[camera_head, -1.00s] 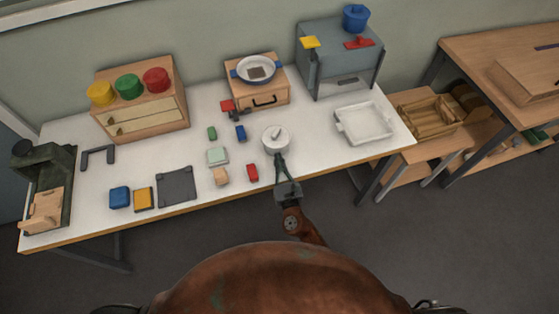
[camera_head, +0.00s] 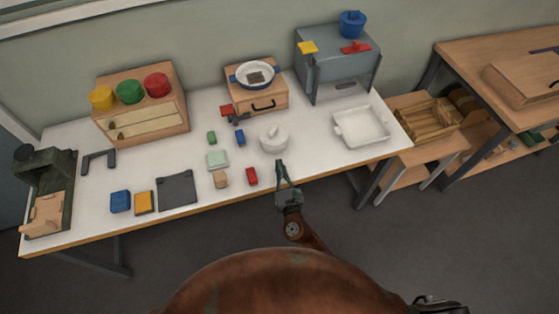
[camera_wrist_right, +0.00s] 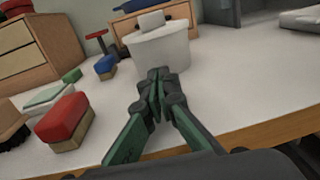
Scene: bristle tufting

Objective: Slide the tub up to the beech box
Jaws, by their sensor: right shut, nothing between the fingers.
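The white round lidded tub (camera_head: 273,139) stands upright on the white table, in front of a small beech-coloured box (camera_head: 261,101) with a dark handle. A gap of bare table shows between them. The tub also shows in the right wrist view (camera_wrist_right: 160,52). My right gripper (camera_head: 280,164) is at the table's front side, pointing at the tub, with a small gap in the head view. In the right wrist view its fingertips (camera_wrist_right: 158,76) are together and empty, overlapping the tub's lower front. My left gripper is not in view.
A pan (camera_head: 255,75) sits on the beech box. A red-headed tool (camera_head: 228,111), a blue block (camera_head: 240,138) and a red block (camera_head: 252,176) lie left of the tub. A white tray (camera_head: 361,126) lies to the right, with clear table between.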

